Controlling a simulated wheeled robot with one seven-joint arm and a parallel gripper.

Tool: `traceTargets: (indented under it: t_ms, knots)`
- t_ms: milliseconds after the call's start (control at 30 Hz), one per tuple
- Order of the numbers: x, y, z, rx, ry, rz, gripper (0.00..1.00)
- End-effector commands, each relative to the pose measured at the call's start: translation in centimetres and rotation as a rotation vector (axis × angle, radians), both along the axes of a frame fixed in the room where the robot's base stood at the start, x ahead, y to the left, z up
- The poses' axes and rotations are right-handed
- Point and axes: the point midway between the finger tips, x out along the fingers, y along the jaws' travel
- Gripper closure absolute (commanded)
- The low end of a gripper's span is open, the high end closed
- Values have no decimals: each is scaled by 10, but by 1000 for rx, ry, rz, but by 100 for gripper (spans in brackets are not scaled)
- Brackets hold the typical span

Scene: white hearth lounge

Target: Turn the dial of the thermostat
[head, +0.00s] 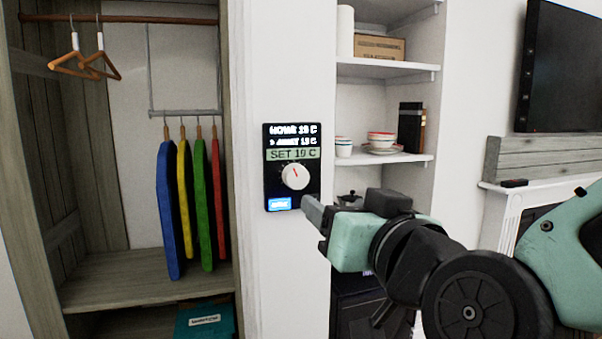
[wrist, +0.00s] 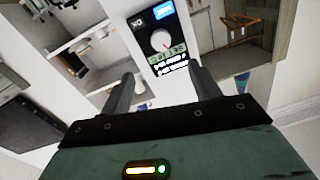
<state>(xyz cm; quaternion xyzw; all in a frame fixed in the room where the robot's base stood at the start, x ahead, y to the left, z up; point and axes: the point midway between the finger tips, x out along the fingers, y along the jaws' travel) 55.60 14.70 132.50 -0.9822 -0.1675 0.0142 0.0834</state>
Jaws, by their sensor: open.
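The thermostat (head: 291,204) is a black upright panel on the white wall strip between the closet and the shelf niche. Its display reads "SET 19 C" on a green band, with smaller lines above. Its dial (head: 295,176) is a round white knob with a red pointer tilted slightly left of straight up. A blue button (head: 279,204) sits at the lower left. My gripper (head: 312,212) is just below and right of the dial in the head view. In the wrist view the fingers (wrist: 160,88) are apart and empty, and the dial (wrist: 160,40) shows upside down beyond them, not touched.
Left of the thermostat is an open closet with orange hangers (head: 88,62) and several coloured hanging boards (head: 203,195). On the right, shelves hold bowls (head: 381,139) and a box (head: 379,47). A TV (head: 565,70) hangs at the far right.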

Motion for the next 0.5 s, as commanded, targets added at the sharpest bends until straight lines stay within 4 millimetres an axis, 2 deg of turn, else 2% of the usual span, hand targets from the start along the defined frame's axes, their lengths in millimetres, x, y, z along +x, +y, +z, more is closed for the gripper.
traceTargets:
  t_ms: [67,500]
  knots:
    - [7,3,6,-6,3,-2,38]
    - [34,12,6,-5,2,1,38]
